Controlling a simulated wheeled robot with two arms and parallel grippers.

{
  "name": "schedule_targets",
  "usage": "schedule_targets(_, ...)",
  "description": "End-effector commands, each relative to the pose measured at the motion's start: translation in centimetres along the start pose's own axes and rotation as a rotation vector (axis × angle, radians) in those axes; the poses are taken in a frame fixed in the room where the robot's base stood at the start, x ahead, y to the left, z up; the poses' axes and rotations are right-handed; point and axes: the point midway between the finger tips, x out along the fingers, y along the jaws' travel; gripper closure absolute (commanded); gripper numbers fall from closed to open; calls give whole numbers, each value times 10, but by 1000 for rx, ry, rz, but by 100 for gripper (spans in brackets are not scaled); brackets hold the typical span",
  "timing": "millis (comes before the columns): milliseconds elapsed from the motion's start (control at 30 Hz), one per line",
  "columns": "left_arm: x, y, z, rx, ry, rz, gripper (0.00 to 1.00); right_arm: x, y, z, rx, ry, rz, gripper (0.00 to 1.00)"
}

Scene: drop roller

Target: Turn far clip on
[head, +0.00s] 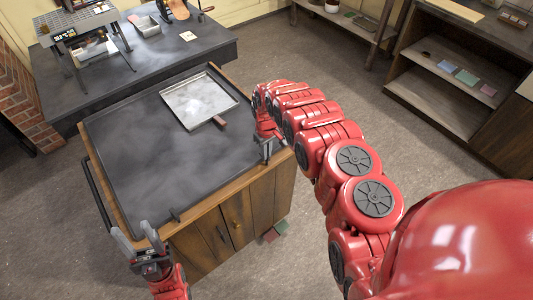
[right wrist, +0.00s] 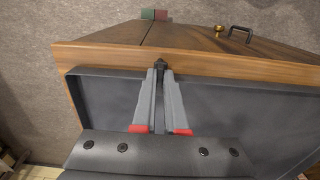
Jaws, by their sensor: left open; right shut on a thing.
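The dark worktop (head: 130,140) has a wooden rim and stands on a wooden cabinet. A small black clip (right wrist: 160,67) sits at the rim in the right wrist view. My right gripper (right wrist: 160,82) is shut on it, with the fingers hiding part of the clip. In the head view, my right gripper (head: 266,152) is at the worktop's right edge, and the clip there is hard to make out. Another small black clip (head: 175,214) stands at the near edge. My left gripper (head: 138,240) is open and empty by the near left corner.
A dark bench (head: 180,55) with a grill and other items stands behind. Shelves (head: 455,80) stand at the right. Red and green pieces (head: 275,232) show low by the cabinet.

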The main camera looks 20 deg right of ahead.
Motion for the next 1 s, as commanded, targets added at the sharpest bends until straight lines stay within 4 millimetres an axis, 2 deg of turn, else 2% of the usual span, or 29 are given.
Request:
schedule_targets(400, 0, 0, 0, 0, 0, 0, 50, -1, 0, -1, 9, 2, 0, 100)
schedule_targets(433, 0, 0, 0, 0, 0, 0, 50, -1, 0, -1, 8, 2, 0, 88)
schedule_targets(600, 0, 0, 0, 0, 0, 0, 50, 0, 0, 0, 8, 1, 0, 60)
schedule_targets(1000, -2, 0, 0, 0, 0, 0, 50, -4, 0, -1, 7, 1, 0, 60)
